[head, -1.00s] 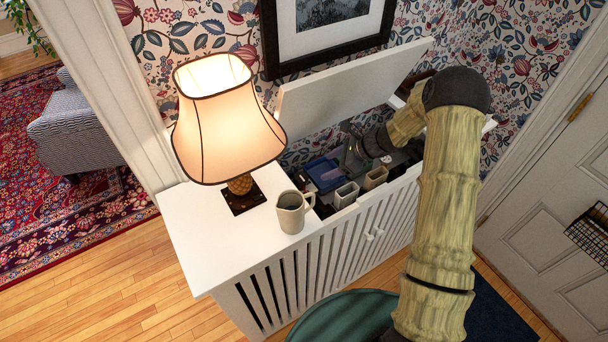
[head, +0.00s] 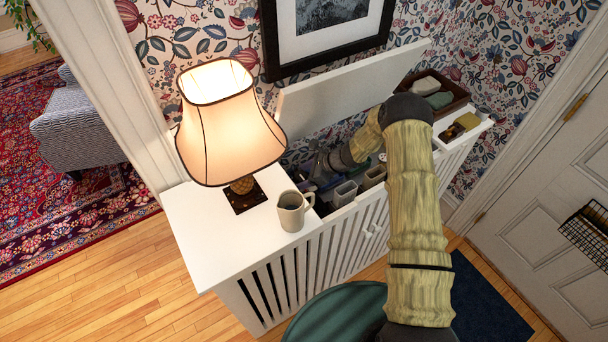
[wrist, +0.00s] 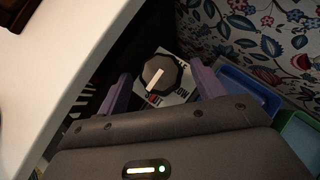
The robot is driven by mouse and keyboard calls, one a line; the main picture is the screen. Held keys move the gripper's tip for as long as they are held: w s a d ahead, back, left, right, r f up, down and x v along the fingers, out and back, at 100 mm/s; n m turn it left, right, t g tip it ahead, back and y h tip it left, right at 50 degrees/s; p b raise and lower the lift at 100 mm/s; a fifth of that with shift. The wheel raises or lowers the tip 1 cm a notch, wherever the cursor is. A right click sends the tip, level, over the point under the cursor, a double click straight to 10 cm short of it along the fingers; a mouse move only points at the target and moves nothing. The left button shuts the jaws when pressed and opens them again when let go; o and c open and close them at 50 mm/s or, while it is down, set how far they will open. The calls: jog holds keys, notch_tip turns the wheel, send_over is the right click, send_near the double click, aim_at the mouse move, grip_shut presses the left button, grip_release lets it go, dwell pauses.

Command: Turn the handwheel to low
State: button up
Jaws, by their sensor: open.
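The handwheel (wrist: 161,77) is a dark grey, many-sided knob with a white pointer bar. It sits on a white label plate (wrist: 181,97) inside the open cabinet. In the wrist view the bar slants, its lower end toward lettering that seems to read SHUT. LOW, partly covered, is to the right, and other letters are at upper right. My gripper (wrist: 160,72) is open, with one purple finger on each side of the knob; contact cannot be told. In the head view my gripper (head: 318,170) reaches into the cabinet's left part, and the handwheel is hidden there.
The white cabinet (head: 215,235) has its lid (head: 345,88) raised against the wall. A lit lamp (head: 230,130) and a mug (head: 292,210) stand on its left top. Small bins (head: 346,192) line the front inside. A blue tray (wrist: 245,90) is right of my fingers.

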jog(key=c, duration=1)
jog(key=shift+w+f+n+g+b, duration=0.1)
jog(key=shift+n+g+b, duration=0.3)
jog(key=shift+n+b, duration=0.15)
jog(key=n+g+b, duration=0.2)
jog(key=b, duration=0.1)
jog(key=shift+w+f+n, duration=0.15)
jog(key=shift+f+n, duration=0.1)
jog(key=n+g+b, duration=0.1)
jog(key=b, duration=0.1)
jog(key=n+g+b, duration=0.1)
jog(key=b, duration=0.1)
jog(key=shift+w+f+n, duration=0.1)
jog(key=shift+w+n, duration=0.1)
jog(key=shift+n, duration=0.2)
jog(key=n+g+h+b, duration=0.1)
jog(key=n+g+b, duration=0.1)
jog(key=n+b, duration=0.1)
jog(key=shift+w+a+h, duration=0.1)
jog(key=shift+h, duration=0.2)
jog(key=shift+r+n+g+b, duration=0.3)
jog(key=shift+n+g+b, duration=0.2)
jog(key=shift+b, duration=0.25)
jog(key=shift+r+h, duration=0.1)
jog(key=shift+h, duration=0.2)
